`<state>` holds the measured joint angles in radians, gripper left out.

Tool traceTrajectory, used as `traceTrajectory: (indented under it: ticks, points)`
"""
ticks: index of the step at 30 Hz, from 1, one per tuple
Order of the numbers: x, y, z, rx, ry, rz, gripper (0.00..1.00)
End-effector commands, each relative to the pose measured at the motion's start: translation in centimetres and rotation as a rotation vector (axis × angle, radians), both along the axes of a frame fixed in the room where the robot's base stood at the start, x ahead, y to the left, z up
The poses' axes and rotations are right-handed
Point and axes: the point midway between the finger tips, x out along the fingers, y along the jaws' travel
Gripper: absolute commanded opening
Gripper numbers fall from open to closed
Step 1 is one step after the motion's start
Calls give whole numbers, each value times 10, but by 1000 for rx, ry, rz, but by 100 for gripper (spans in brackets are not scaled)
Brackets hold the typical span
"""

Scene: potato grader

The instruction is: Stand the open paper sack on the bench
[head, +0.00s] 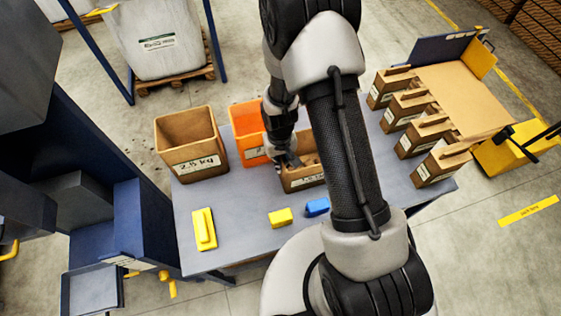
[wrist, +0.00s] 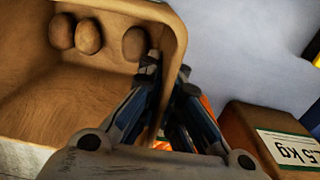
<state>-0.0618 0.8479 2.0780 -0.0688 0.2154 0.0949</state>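An open brown paper sack (head: 303,182) with a white label stands at the middle of the grey bench (head: 235,225), partly hidden behind my arm. In the wrist view its inside (wrist: 50,100) shows, with several potatoes at the far end. My gripper (head: 290,160) is at its left rim. In the wrist view my gripper (wrist: 165,80) has one finger inside and one outside the sack wall, and the fingers look closed on it. Another open brown sack (head: 190,170), marked 2.5 kg, stands upright at the bench's left; I cannot see whether it holds anything.
An orange bin (head: 249,152) stands between the two sacks. A yellow block (head: 204,229), a small yellow piece (head: 280,217) and a blue piece (head: 317,207) lie along the front. Several closed brown sacks (head: 434,165) line the right side.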

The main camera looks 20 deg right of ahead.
Motion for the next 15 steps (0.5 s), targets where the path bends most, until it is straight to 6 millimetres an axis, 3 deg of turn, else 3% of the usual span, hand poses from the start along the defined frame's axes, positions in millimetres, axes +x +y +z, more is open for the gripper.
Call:
traceTrajectory:
  ticks: [6,7,15]
  points:
    - [0,0,-4,0,1,0,0]
    - [0,0,-3,0,1,0,6]
    - [0,0,-2,0,1,0,24]
